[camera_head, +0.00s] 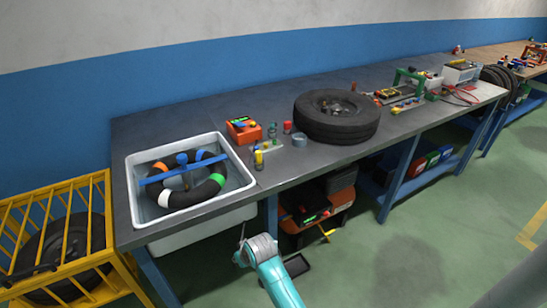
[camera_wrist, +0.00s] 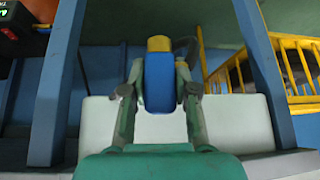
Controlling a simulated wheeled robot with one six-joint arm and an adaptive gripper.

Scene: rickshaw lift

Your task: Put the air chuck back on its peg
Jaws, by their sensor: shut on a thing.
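In the wrist view my gripper (camera_wrist: 159,90) is shut on a blue piece with a yellow end, which I take for the air chuck (camera_wrist: 159,82). A finger lies on each side of it. A dark, thin curved shape, perhaps a hose, shows behind it. In the head view my gripper (camera_head: 241,243) is low in front of the bench, right of the white basin's front corner. The air chuck cannot be made out in that view. I cannot make out the peg in either view.
A white basin (camera_head: 134,190) with an inner tube stands in the bench top (camera_head: 278,172). A tire (camera_head: 336,117), an orange box (camera_head: 244,132) and small bottles are on the bench. A yellow cage (camera_head: 104,215) stands at left. Blue bench legs (camera_wrist: 57,85) flank the gripper. The green floor in front is mostly clear.

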